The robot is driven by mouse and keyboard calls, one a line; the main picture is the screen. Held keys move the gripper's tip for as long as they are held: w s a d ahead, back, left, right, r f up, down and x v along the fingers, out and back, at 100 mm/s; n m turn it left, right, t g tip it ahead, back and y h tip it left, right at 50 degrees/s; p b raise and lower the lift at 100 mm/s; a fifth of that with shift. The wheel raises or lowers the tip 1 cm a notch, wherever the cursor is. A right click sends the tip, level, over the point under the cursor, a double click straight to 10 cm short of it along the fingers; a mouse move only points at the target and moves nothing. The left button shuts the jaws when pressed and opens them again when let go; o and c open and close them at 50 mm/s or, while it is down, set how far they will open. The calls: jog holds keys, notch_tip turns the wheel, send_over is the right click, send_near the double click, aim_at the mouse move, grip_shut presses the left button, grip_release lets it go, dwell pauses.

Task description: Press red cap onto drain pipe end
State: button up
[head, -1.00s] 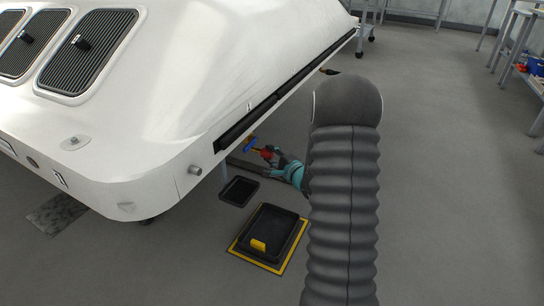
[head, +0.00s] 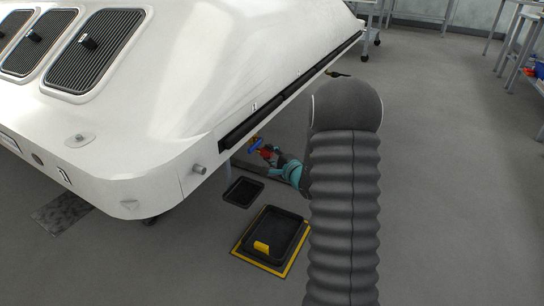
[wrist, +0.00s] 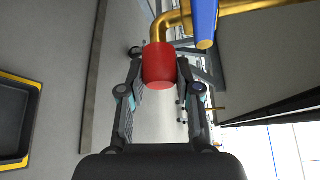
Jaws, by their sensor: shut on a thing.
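My gripper (wrist: 159,82) is shut on the red cap (wrist: 159,66), with one finger on each side of it. The cap also shows as a small red spot in the head view (head: 266,152), below the white body's edge. The brass drain pipe (wrist: 171,18) bends down, and its end lies directly behind the cap in the wrist view. The cap hides the pipe's end, so I cannot tell whether they touch or how far the cap is on. A blue bar (wrist: 205,18), seen as a blue spot in the head view (head: 255,143), is at the pipe's right.
The large white body (head: 190,90) with a dark edge strip overhangs the pipe. A shallow black tray (head: 243,192) and a yellow-edged black bin (head: 272,240) are on the floor below. Grey floor to the right is open.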

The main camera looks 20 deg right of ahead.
jog(key=o, duration=0.9)
jog(key=shift+a, duration=0.1)
jog(key=s, duration=0.4)
jog(key=s+d+r, duration=0.1)
jog(key=s, duration=0.6)
jog(key=shift+s+d+r, duration=0.15)
jog(key=shift+s+d, duration=0.25)
